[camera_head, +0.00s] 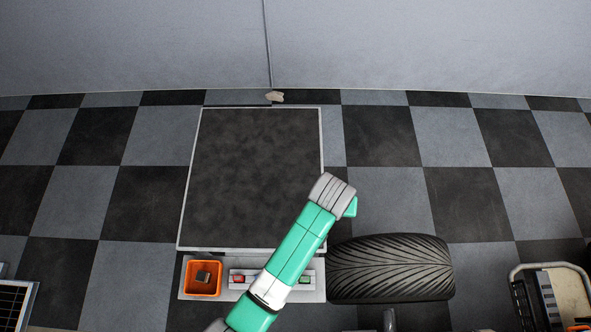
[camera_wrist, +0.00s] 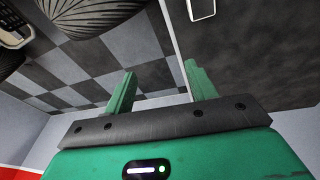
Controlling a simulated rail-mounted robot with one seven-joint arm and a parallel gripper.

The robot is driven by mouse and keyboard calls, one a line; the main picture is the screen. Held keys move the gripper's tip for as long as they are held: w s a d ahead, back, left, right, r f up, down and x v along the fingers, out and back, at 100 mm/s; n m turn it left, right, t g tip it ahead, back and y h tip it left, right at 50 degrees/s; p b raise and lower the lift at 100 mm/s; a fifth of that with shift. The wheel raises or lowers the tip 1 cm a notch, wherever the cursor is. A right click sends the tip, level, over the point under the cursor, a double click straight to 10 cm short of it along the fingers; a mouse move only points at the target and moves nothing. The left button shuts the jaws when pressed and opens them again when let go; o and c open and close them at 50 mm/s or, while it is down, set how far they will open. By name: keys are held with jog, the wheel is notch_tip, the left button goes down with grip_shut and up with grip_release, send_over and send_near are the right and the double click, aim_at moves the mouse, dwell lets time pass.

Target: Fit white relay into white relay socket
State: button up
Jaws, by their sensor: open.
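My gripper (camera_wrist: 161,72) shows in the wrist view with its two green fingers well apart and nothing between them. In the head view its fingers cannot be made out at the far end of my arm, beside the dark panel's lower right edge. A pale strip (camera_head: 238,279) holding a red piece (camera_head: 238,279) and a green piece (camera_head: 304,279) lies below the panel, partly hidden by my arm. I cannot pick out the white relay or its socket for certain. A small white-rimmed rectangular thing (camera_wrist: 201,8) shows at the top of the wrist view, apart from the fingers.
The large dark panel (camera_head: 255,180) has a light rim. An orange bin (camera_head: 203,293) with a dark block (camera_head: 203,277) inside stands at lower left. A tire (camera_head: 390,268) lies right of my arm. A cart-like thing (camera_head: 567,295) stands at lower right.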

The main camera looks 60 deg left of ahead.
jog(key=s, duration=0.2)
jog(key=s+f+n+g+p, duration=0.1)
jog(key=s, duration=0.2)
jog(key=s+g+h+p, duration=0.1)
jog(key=s, duration=0.1)
jog(key=shift+s+a+f+n, duration=0.1)
jog(key=shift+s+f+n, duration=0.05)
jog(key=shift+f+n, duration=0.15)
notch_tip(320, 180, down, 8)
jog(key=shift+b, duration=0.8)
jog(key=shift+c, duration=0.5)
jog(key=c, duration=1)
